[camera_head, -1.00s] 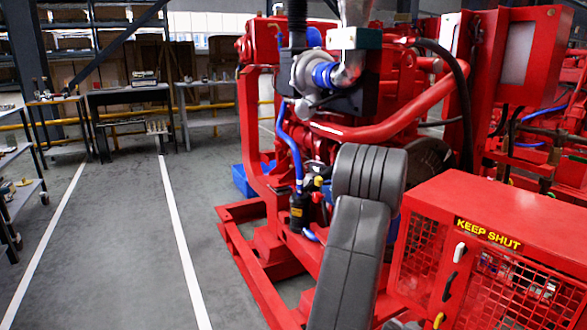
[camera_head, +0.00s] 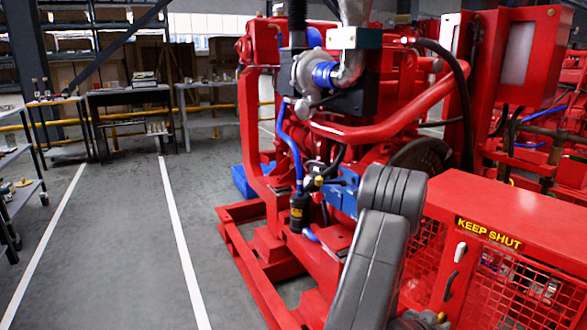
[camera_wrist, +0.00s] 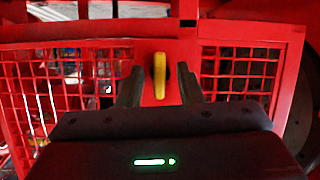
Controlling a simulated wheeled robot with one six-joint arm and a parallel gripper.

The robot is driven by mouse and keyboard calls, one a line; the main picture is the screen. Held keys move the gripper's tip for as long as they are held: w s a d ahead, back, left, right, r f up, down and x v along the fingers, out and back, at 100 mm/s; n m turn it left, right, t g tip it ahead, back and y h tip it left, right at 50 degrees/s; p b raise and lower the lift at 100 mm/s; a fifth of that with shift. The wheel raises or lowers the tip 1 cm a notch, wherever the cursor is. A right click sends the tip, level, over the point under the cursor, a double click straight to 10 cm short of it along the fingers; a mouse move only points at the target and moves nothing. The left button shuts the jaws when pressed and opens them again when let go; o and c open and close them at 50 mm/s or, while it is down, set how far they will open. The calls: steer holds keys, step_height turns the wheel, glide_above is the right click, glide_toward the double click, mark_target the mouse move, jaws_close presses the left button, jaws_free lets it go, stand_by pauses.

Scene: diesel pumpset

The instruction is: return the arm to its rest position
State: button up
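My gripper (camera_wrist: 159,84) shows in the wrist view with its two dark fingers apart and nothing held. A yellow handle (camera_wrist: 159,75) on a red mesh-fronted cage appears between the fingers, with a gap on each side; how far ahead it lies is hard to tell. In the head view my grey arm (camera_head: 375,255) is bent in front of the red pumpset (camera_head: 390,110), beside the red "KEEP SHUT" box (camera_head: 510,205). My gripper cannot be made out there.
The red box's mesh front (camera_head: 515,285) is close to my arm's right. The pumpset's red base frame (camera_head: 245,260) lies left of the arm. The grey floor (camera_head: 110,250) with white lines is clear farther left. Benches (camera_head: 130,95) stand at the back.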

steer(key=shift+w+a+n+g+h+p, duration=0.1)
steer(key=shift+n+g+h+p, duration=0.5)
steer(key=shift+n+p, duration=0.95)
steer(key=shift+n+g+h+p, duration=0.6)
steer(key=shift+n+p, duration=0.45)
steer(key=shift+p, duration=0.9)
